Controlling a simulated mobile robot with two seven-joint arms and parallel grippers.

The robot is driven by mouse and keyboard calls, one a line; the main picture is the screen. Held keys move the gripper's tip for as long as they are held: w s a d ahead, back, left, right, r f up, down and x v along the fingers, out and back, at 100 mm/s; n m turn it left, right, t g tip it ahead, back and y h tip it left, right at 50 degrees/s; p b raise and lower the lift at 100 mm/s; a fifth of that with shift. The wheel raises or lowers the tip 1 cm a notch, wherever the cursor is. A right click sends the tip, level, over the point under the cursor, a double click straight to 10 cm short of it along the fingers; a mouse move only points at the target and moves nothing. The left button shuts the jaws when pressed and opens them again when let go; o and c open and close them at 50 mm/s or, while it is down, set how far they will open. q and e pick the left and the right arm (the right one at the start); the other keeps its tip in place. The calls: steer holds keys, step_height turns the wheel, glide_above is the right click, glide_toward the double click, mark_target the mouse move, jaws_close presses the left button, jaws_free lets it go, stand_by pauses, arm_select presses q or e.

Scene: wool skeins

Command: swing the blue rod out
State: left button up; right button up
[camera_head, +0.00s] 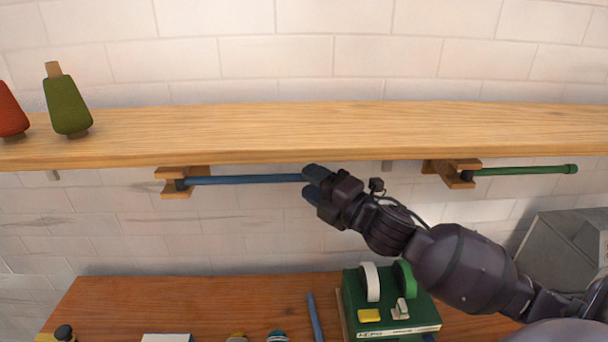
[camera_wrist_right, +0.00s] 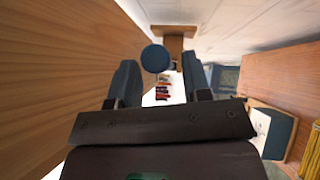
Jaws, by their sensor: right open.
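The blue rod (camera_head: 245,179) runs level along the underside of the shelf's front, from a wooden bracket (camera_head: 180,172) on the left to my right gripper. My right gripper (camera_head: 311,184) is open at the rod's free right end, which its fingers partly hide in the head view. In the right wrist view, the round end of the blue rod (camera_wrist_right: 155,58) shows nearly end-on, between the two open fingers (camera_wrist_right: 160,76) and closer to the left one. Whether a finger touches it I cannot tell. My left gripper is not in view.
A wooden shelf (camera_head: 300,130) runs just above the gripper, bearing a green cone (camera_head: 67,105) and a red cone (camera_head: 11,112). A green rod (camera_head: 525,170) sticks out from another bracket at right. Below is a wooden worktop (camera_head: 200,300) with a green winder-like device (camera_head: 355,300).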

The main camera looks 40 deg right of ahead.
steer(key=shift+x, duration=1.3)
steer(key=shift+c, duration=0.3)
jaws_close()
